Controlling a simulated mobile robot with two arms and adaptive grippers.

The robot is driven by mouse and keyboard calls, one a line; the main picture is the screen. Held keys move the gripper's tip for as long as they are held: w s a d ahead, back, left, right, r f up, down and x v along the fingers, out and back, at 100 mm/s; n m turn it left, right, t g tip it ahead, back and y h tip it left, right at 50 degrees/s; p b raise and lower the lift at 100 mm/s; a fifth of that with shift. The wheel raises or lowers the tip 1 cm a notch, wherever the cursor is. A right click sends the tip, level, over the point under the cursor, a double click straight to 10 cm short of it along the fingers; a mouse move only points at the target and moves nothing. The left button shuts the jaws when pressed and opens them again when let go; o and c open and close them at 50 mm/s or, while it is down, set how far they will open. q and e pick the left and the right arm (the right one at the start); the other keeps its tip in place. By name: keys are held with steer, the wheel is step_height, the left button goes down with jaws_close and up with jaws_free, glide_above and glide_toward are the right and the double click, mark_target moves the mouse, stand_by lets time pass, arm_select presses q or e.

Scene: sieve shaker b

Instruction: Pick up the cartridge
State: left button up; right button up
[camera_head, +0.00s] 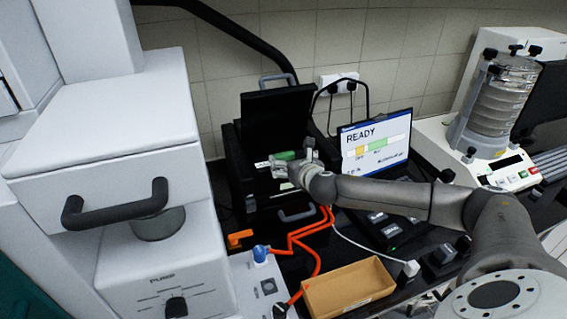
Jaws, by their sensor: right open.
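A small piece with a green face (284,155), which looks like the cartridge, is in the open black case (246,190) at the back middle. My right gripper (276,166) reaches into the case from the right, with its open fingers right at this piece. The gripper partly covers the piece, and I cannot tell whether the fingers touch it. My left gripper is not in view.
A laptop screen reading READY (376,146) stands right of the case. Orange tubing (304,240) runs in front, near an empty cardboard box (347,288). A white pump unit (160,270) fills the left. A sieve shaker (497,100) stands at the right.

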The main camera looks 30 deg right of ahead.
mark_target(284, 154)
steer(key=x, duration=0.1)
steer(key=p+x, duration=0.1)
steer(key=x, duration=0.1)
steer(key=shift+w+a+r, duration=0.1)
steer(key=shift+r, duration=0.15)
steer(key=shift+w+f, duration=0.15)
steer(key=shift+w, duration=0.2)
steer(key=shift+w+f, duration=0.2)
steer(key=shift+w, duration=0.1)
steer(key=shift+s, duration=0.1)
steer(key=shift+c, duration=0.8)
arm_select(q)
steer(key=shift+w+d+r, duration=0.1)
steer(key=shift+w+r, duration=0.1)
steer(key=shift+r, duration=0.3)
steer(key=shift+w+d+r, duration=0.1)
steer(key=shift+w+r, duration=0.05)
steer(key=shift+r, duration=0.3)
arm_select(e)
steer(key=shift+r, duration=0.1)
steer(key=c, duration=1.3)
